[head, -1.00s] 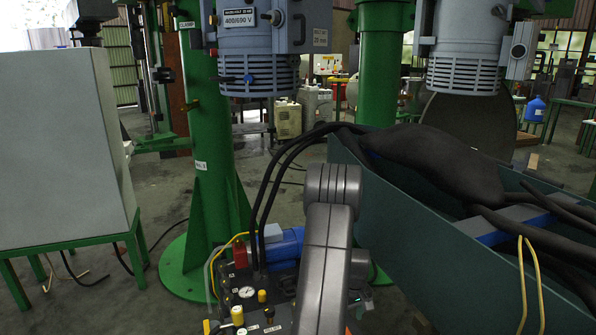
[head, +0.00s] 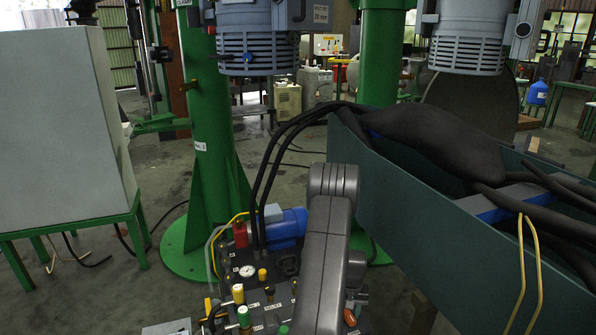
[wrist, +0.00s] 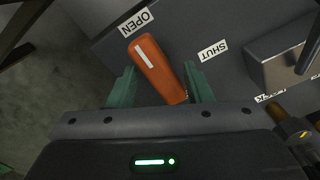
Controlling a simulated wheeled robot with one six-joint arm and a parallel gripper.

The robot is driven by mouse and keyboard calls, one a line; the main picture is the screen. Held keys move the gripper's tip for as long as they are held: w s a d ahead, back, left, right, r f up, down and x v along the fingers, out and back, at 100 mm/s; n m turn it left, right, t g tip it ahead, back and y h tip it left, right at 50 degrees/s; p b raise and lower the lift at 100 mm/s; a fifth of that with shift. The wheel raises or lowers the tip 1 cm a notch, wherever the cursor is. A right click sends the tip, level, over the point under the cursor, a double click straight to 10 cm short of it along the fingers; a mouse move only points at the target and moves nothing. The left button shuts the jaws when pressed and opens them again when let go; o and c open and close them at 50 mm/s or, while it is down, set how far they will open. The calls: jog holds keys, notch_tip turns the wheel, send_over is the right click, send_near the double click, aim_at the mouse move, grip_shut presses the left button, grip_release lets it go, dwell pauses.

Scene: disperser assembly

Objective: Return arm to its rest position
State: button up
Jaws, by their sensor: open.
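In the wrist view, my gripper (wrist: 161,84) has its two green fingers spread apart. An orange lever (wrist: 156,68) with a white stripe lies tilted between them. Grey gaps show beside the lever, and I cannot tell whether either finger touches it. An OPEN label (wrist: 134,22) is at its upper left and a SHUT label (wrist: 212,50) at its right, on a dark panel. In the head view my grey arm rises in front of the hydraulic unit and hides part of it; my gripper is not visible there.
The hydraulic unit (head: 262,284) carries a blue motor (head: 286,229), a gauge and coloured knobs. A dark green trough (head: 425,205) with black hoses stands close at right. A green column (head: 213,125) and a grey cabinet (head: 62,130) are at left. Bare floor lies between them.

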jog(key=shift+m+p, duration=0.4)
jog(key=shift+m, duration=1.3)
jog(key=shift+r, duration=0.1)
